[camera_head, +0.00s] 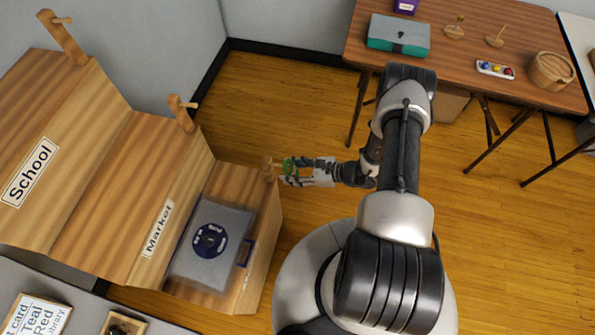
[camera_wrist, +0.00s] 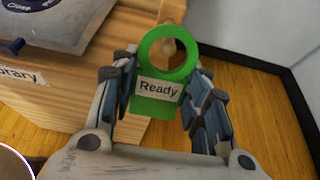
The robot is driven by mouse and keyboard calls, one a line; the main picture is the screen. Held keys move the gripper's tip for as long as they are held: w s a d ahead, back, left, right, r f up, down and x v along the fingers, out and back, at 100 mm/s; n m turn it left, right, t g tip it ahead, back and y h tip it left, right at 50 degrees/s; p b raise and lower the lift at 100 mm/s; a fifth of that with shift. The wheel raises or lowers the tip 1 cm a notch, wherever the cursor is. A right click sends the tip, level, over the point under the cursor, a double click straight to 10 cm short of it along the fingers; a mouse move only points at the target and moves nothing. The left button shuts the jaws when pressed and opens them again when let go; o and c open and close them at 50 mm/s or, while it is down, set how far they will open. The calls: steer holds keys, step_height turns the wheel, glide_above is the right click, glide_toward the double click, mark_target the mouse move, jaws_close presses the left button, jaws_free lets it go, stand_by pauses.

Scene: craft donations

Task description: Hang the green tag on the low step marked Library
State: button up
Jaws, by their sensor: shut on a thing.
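The green tag (camera_wrist: 158,104), a ring with a plate reading "Ready", is held between the fingers of my gripper (camera_wrist: 165,85). In the head view the green tag (camera_head: 289,166) is at the tip of my gripper (camera_head: 291,173), just right of the wooden peg (camera_head: 267,168) on the low step (camera_head: 230,180). In the wrist view the peg (camera_wrist: 168,47) shows through the ring's hole. I cannot tell whether the ring is around it or only in front. The Library label (camera_wrist: 20,76) is partly cut off at the left of the wrist view.
A grey pouch (camera_head: 215,235) with a dark round mark lies on the low step. Higher steps marked Market (camera_head: 158,228) and School (camera_head: 30,172) rise to the left, each with a peg. A table (camera_head: 450,70) with boxes stands at the back right. Bare floor lies between.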

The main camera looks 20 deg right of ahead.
steer(key=shift+w+a, duration=0.45)
steer(key=shift+a, duration=0.25)
steer(key=shift+b+x, duration=0.55)
steer(key=shift+x, duration=0.3)
steer(key=shift+f, duration=0.15)
steer(key=o, duration=0.8)
steer(key=shift+o, duration=0.2)
steer(key=shift+s+d, duration=0.1)
